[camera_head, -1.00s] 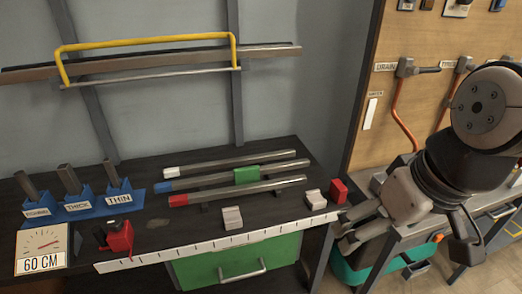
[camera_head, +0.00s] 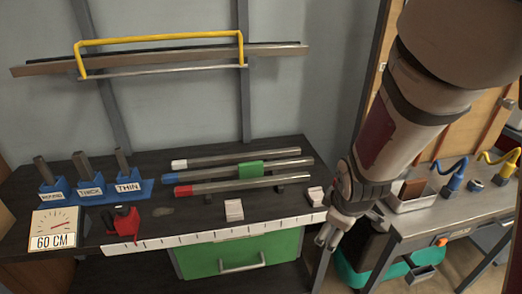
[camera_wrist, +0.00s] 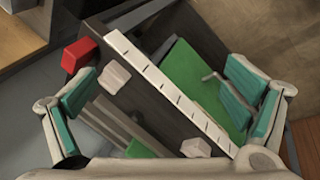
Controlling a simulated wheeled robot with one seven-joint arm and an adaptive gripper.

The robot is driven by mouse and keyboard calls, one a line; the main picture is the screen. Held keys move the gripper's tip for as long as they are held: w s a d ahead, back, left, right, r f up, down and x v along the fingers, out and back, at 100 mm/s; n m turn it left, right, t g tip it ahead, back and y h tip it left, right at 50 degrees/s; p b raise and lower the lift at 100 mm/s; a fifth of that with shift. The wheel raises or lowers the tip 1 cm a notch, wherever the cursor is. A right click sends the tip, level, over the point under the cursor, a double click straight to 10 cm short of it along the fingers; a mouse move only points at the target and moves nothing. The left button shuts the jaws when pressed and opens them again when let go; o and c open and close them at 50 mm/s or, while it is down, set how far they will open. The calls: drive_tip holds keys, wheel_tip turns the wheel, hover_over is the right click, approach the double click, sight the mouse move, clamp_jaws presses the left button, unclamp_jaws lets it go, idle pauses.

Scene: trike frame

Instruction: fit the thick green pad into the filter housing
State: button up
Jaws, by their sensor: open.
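A green block (camera_head: 250,168) sits on the middle of the metal bars on the dark workbench. It also shows at the lower edge of the wrist view (camera_wrist: 140,149). I cannot tell whether it is the thick green pad. No part is clearly recognizable as the filter housing. A metal tray (camera_head: 408,204) with a brown piece in it stands on the right bench. My gripper (camera_head: 328,237) is open and empty, pointing down by the workbench's right front corner. In the wrist view its teal-padded fingers are spread wide (camera_wrist: 162,85) above the bench edge, with nothing between them in its grasp.
A white ruler strip (camera_head: 215,234) runs along the bench front above a green drawer (camera_head: 240,254). White blocks (camera_head: 234,210), a red clamp (camera_head: 124,224), blue labelled holders (camera_head: 97,193) and a dial (camera_head: 54,230) stand on the bench. A red block (camera_wrist: 79,54) shows in the wrist view.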

sight(251, 165)
drive_tip(key=w+a+f+n+t+h, duration=0.25)
drive_tip(key=w+f+n+t, duration=0.3)
drive_tip(key=w+n, duration=0.5)
drive_tip(key=a+n+t, duration=0.1)
drive_tip(key=a+n, duration=0.1)
drive_tip(key=w+a+r+n+t+y, duration=0.1)
drive_tip(key=a+n, duration=0.1)
drive_tip(key=n, duration=0.1)
drive_tip(key=w+a+r+n+t+y, duration=0.1)
drive_tip(key=a+n, duration=0.1)
drive_tip(key=n, duration=0.1)
drive_tip(key=shift+w+a+y+b, duration=0.25)
drive_tip(key=shift+a+b, duration=0.15)
drive_tip(key=a+r+n+t+y, duration=0.25)
drive_tip(key=a+n+y, duration=0.25)
drive_tip(key=a+n, duration=0.45)
drive_tip(key=shift+g, duration=0.3)
drive_tip(key=x, duration=0.5)
drive_tip(key=a+b+x, duration=0.1)
drive_tip(key=x, duration=0.1)
drive_tip(key=shift+w+a+r, duration=0.1)
drive_tip(key=shift+w, duration=0.1)
drive_tip(key=shift+b+x, duration=0.4)
drive_tip(key=shift+x, duration=2.6)
drive_tip(key=c, duration=1.1)
